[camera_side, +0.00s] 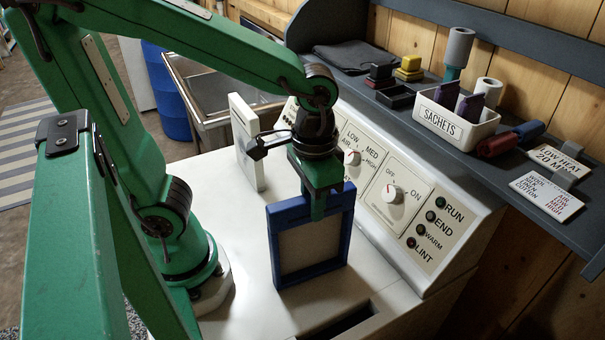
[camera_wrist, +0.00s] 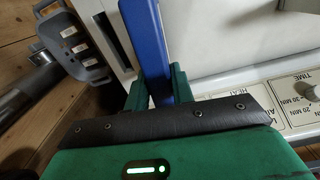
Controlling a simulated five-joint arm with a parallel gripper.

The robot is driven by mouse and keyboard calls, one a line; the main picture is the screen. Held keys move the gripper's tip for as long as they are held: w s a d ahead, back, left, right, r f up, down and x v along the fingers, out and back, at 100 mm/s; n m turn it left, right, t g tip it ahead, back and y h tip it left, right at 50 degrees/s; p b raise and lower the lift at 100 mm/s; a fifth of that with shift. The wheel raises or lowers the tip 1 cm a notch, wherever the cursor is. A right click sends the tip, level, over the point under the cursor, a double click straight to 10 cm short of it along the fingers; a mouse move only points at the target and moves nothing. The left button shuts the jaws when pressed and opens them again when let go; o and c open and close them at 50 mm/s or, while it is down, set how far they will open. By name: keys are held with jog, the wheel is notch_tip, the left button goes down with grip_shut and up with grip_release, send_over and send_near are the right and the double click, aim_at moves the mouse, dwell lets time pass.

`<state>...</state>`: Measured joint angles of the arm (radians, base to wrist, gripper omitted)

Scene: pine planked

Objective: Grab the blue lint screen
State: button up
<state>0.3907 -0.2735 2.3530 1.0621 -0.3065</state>
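The blue lint screen (camera_side: 275,245) is an upright blue rectangular frame with a pale mesh panel, over the white dryer top in the side view. My gripper (camera_side: 319,205) is at the middle of its top edge, with the green fingers pointing down. In the wrist view the blue lint screen (camera_wrist: 151,45) runs up from between the two green fingers of my gripper (camera_wrist: 158,92), which are closed against its sides. I cannot tell whether its lower edge touches the dryer top.
A white-framed screen (camera_side: 245,145) stands upright behind, left of my gripper. A dark slot (camera_side: 346,322) opens at the dryer's front. The control panel (camera_side: 400,195) rises to the right, below a shelf with a sachets box (camera_side: 456,124). A sink (camera_side: 205,90) is behind.

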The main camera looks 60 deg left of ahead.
grip_shut()
jog(key=shift+r, duration=0.15)
jog(key=shift+r, duration=0.55)
notch_tip(320, 180, up, 3)
jog(key=s+d+r, duration=0.6)
jog(key=s+d, duration=0.1)
jog(key=s, duration=0.2)
jog(key=shift+s+r, duration=0.2)
jog(key=shift+r, duration=0.1)
dwell(0.4)
